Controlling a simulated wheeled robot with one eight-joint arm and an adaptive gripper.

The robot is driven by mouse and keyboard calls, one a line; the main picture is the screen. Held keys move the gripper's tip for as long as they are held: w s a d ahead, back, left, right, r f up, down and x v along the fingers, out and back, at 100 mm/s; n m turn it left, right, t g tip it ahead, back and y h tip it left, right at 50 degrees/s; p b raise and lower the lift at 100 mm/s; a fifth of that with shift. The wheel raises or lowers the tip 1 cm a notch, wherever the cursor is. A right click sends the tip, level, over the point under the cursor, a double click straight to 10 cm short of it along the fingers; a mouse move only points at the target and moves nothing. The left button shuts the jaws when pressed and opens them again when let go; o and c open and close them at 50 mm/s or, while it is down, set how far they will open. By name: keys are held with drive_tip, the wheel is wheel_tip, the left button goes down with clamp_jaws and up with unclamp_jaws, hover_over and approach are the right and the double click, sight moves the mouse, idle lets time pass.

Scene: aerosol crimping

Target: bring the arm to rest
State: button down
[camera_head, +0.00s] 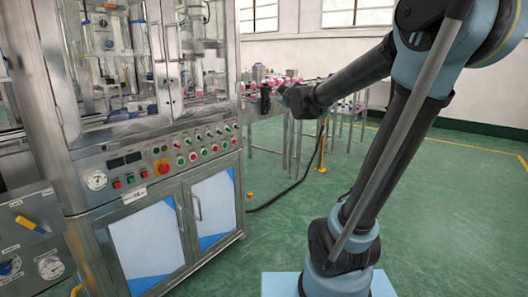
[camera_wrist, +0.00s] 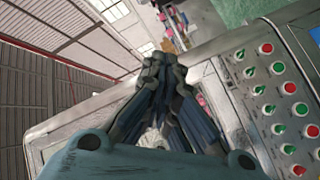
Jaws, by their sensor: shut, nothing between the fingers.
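My gripper (camera_head: 266,97) is at the end of my raised arm, near the right front edge of the steel machine (camera_head: 215,130) in the head view. In the wrist view my gripper (camera_wrist: 158,68) has its dark fingers together, with nothing between them. The machine's control panel (camera_wrist: 270,105) lies to the right of the fingers in the wrist view. The panel also shows in the head view (camera_head: 140,163), below and left of the gripper. I cannot tell the exact gap between the fingers and the machine.
A conveyor table (camera_head: 350,108) with pink-topped items stands behind the gripper. A cable (camera_head: 290,190) lies on the floor. The green floor (camera_head: 450,200) at right is clear.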

drive_tip(key=s+d+f+m+g+h, duration=0.55)
drive_tip(key=s+d+f+m, duration=0.25)
drive_tip(key=s+d+f, duration=0.65)
drive_tip(key=s+a+f+m+g+y, duration=0.1)
drive_tip(key=s+f+g, duration=0.3)
drive_tip(key=s+f, duration=0.5)
drive_tip(key=s+a+f+m+g+y, duration=0.2)
drive_tip(key=s+f+g, duration=0.3)
drive_tip(key=s+f, duration=0.4)
drive_tip(key=s, duration=0.7)
drive_tip(key=shift+s+f+m, duration=0.2)
drive_tip(key=shift+f+m, duration=0.1)
drive_tip(key=shift+m, duration=0.1)
